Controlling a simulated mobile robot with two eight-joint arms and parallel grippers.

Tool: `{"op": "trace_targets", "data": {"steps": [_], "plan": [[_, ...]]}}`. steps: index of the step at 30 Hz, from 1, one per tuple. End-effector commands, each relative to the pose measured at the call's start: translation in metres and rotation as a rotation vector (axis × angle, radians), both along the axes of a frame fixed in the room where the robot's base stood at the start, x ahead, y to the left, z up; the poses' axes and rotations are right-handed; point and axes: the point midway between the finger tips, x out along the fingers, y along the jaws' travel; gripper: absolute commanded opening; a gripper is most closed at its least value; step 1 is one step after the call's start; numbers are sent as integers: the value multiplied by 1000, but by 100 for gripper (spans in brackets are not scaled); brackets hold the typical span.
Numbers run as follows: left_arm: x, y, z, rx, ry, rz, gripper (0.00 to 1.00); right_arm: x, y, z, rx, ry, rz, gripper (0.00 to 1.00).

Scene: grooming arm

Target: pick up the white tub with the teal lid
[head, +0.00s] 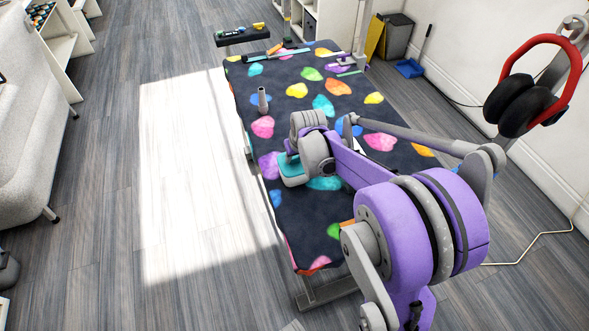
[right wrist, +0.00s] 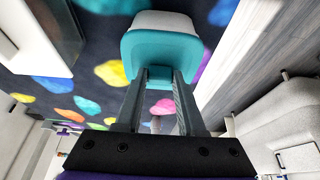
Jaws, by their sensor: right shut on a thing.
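The white tub with the teal lid (head: 291,172) is at the left side of the dark table cover, partly hidden by my right arm. In the right wrist view the teal lid (right wrist: 150,46) faces the camera, with the white body (right wrist: 165,21) behind it. My right gripper (right wrist: 165,76) has both fingers at the lid's edge and is shut on the tub. In the head view the right fingertips are mostly hidden behind the wrist. I cannot tell whether the tub touches the table. My left gripper is in neither view.
The grooming table (head: 285,215) has a dark cover with bright heart shapes. A grey tapered object (head: 263,101) stands on it beyond the tub. Long tools (head: 285,52) lie at its far end. Red and black headphones (head: 530,85) hang at the right. Floor left of the table is clear.

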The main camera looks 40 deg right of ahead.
Motion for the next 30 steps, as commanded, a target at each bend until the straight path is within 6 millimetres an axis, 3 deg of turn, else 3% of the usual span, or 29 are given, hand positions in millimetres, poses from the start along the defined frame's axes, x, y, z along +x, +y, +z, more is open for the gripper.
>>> {"op": "trace_targets", "data": {"steps": [7, 15, 21, 30], "plan": [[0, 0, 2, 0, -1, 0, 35, 0, 0, 12, 0, 0, 0, 0], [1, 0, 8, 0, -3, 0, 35, 0, 0, 65, 0, -1, -1, 0], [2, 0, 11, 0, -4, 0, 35, 0, 0, 94, 0, 0, 0, 0], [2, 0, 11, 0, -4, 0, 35, 0, 0, 100, 0, 0, 0, 0]]}}
